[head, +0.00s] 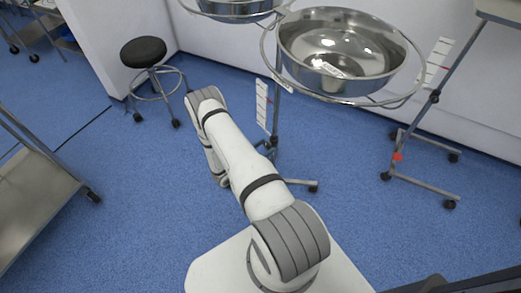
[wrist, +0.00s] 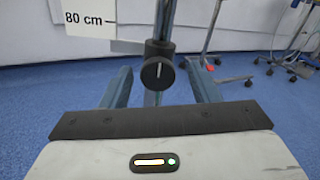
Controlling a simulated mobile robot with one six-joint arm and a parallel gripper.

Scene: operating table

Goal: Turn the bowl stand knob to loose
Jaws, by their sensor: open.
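The bowl stand knob (wrist: 157,73) is round and black, with a white line on its face that stands nearly upright. It sits on a collar on the stand's post (wrist: 164,22). My gripper (wrist: 162,80) is open, with one finger to the left of the knob and one to the right. Gaps show on both sides, and nothing is held. I cannot tell whether the fingertips reach as far as the knob. In the head view the stand's pole (head: 275,118) rises beside my arm to steel bowls (head: 340,48) in ring holders. The knob is not clear there.
A white scale card marked 80 cm (wrist: 88,18) hangs left of the post; it also shows in the head view (head: 262,103). A black stool (head: 143,52) stands at the upper left. A second wheeled stand (head: 436,97) is on the right. A metal table (head: 30,195) is at the left edge.

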